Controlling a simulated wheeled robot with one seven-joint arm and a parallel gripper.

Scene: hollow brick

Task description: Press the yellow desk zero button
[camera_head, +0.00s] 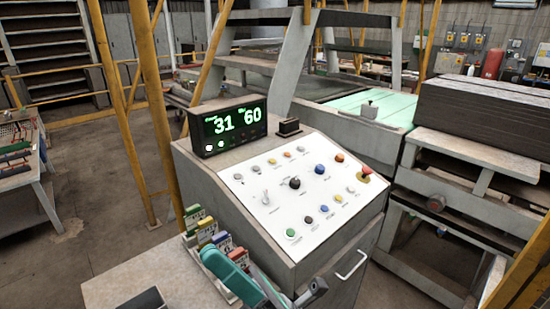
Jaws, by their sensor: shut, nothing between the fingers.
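The control desk (262,226) stands in the middle with a sloped white panel (255,210). A green button (291,233) and a dark button (309,219) lie farther left in that row. A red mushroom button (365,171) on a yellow base is at the right end.
A display (228,126) reading 31 and 60 stands at the panel's back left. A black knob (295,183) and a lever switch (266,197) rise from the panel. Yellow posts (153,100) stand left.

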